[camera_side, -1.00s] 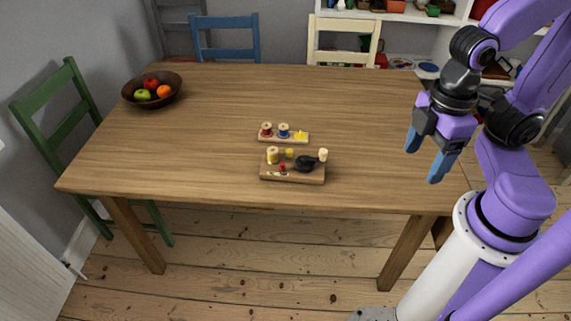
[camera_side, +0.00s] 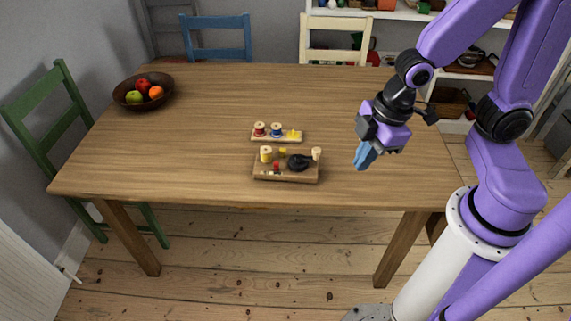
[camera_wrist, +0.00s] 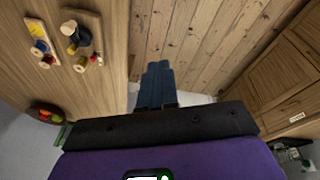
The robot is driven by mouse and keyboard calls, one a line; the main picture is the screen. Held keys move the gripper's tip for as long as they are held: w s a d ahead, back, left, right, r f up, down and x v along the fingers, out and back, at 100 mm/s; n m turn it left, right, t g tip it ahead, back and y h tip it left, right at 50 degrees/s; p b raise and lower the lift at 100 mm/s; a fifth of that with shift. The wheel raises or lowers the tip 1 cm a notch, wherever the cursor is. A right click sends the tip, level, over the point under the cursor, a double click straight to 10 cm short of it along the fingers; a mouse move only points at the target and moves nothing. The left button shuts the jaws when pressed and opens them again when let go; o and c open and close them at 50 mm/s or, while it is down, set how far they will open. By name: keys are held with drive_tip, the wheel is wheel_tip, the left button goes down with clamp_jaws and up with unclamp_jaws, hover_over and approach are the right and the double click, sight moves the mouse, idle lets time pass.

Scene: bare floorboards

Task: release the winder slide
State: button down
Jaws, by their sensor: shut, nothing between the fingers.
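The winder (camera_side: 286,174) is a small wooden base on the table with a yellow spool, a red part, a black round part and a pale knob on it. Which part is the slide is too small to tell. The winder also shows at the upper left of the wrist view (camera_wrist: 88,33). My gripper (camera_side: 362,164) is above the table to the right of the winder, apart from it. Its blue fingers are together and empty, and they show in the middle of the wrist view (camera_wrist: 157,68).
A spool rack (camera_side: 277,138) with red, blue and yellow items lies just behind the winder. A fruit bowl (camera_side: 143,99) stands at the table's far left. The rest of the tabletop (camera_side: 190,150) is clear. Chairs stand behind and left of the table.

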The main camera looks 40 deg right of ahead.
sight(276, 167)
drive_tip(key=w+d+f+n+t+y, duration=0.2)
drive_tip(key=w+d+f+t, duration=0.1)
drive_tip(key=w+f, duration=0.8)
drive_tip(key=w+t, duration=0.1)
drive_tip(key=w, duration=0.1)
drive_tip(key=shift+w+d+f, duration=0.15)
drive_tip(key=shift+w, duration=0.25)
drive_tip(key=x, duration=0.9)
drive_tip(key=shift+w+a+f, duration=0.1)
drive_tip(key=shift+w+a, duration=0.05)
drive_tip(key=shift+a, duration=0.1)
drive_tip(key=w, duration=0.3)
drive_tip(key=shift+f, duration=0.15)
drive_tip(key=shift+w, duration=0.65)
